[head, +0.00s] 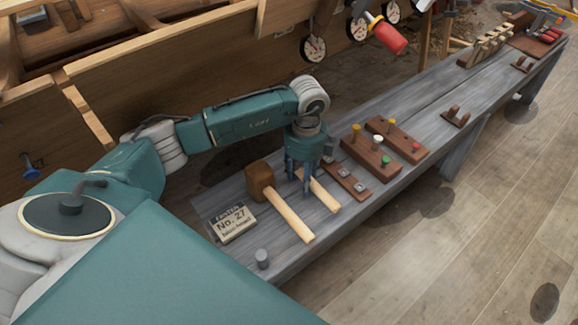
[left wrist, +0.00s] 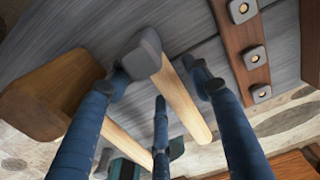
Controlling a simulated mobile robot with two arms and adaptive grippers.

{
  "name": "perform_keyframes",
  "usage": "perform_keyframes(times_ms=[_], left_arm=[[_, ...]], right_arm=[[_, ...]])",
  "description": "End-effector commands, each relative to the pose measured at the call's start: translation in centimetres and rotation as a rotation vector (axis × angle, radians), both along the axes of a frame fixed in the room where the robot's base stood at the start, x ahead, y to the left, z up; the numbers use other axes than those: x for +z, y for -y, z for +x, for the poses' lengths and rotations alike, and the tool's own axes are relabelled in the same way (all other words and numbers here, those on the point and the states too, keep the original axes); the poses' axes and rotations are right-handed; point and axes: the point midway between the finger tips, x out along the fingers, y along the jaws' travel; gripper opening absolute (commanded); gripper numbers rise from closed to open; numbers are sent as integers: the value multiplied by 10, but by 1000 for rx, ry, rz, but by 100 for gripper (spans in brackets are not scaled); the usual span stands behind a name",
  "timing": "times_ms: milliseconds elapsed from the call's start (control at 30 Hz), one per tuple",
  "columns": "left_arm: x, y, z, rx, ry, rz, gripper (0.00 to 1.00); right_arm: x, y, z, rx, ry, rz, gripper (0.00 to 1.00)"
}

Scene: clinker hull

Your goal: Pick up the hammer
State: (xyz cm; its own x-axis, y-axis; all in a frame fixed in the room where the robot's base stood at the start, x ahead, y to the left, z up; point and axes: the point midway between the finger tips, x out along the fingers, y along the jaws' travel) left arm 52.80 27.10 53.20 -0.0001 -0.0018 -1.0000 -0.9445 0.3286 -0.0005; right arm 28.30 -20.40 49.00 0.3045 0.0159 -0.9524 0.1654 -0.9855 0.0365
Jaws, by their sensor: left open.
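The hammer lies on the grey plank bench. In the head view its pale wooden handle (head: 325,192) shows, while its head is mostly hidden by my left gripper (head: 299,184). In the left wrist view the grey metal hammer head (left wrist: 143,52) and its handle (left wrist: 182,98) are visible. The left gripper (left wrist: 158,78) is open, pointing down over the hammer, with its blue fingers spread to either side of the hammer near the head. I cannot tell whether they touch it. My right gripper is in neither view.
A wooden mallet (head: 260,180) lies close beside the hammer; a No. 27 sign (head: 232,224) and grey peg (head: 262,258) are nearer. A brown strip (head: 347,180) and peg blocks (head: 371,158) lie beyond. The planked hull (head: 190,80) runs behind the bench (head: 425,105).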

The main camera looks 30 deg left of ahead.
Motion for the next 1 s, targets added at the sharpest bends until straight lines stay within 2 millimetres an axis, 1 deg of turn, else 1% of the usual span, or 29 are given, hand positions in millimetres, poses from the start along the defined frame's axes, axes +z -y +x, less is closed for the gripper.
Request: perform_keyframes(times_ms=[33, 100, 333, 367, 400, 467, 500, 567, 600, 1000], left_arm=[[-7, 5, -1, -2, 1, -1, 50], [-9, 8, -2, -1, 1, -1, 50], [-9, 9, -3, 0, 1, -1, 50], [-9, 9, -3, 0, 1, -1, 48], [-9, 9, -3, 0, 1, -1, 40], [-8, 9, -3, 0, 1, -1, 28], [-9, 9, -3, 0, 1, -1, 20], [-9, 9, -3, 0, 1, 0, 8], [-9, 9, -3, 0, 1, 0, 0], [-3, 6, -1, 2, 4, 0, 0]], right_arm=[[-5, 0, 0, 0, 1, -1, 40], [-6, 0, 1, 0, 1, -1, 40], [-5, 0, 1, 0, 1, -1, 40], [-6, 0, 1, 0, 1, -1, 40], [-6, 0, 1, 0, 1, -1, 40], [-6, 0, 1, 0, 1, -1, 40], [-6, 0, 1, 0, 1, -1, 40], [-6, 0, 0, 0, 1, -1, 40], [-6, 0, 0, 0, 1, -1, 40], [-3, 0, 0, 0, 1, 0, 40]])
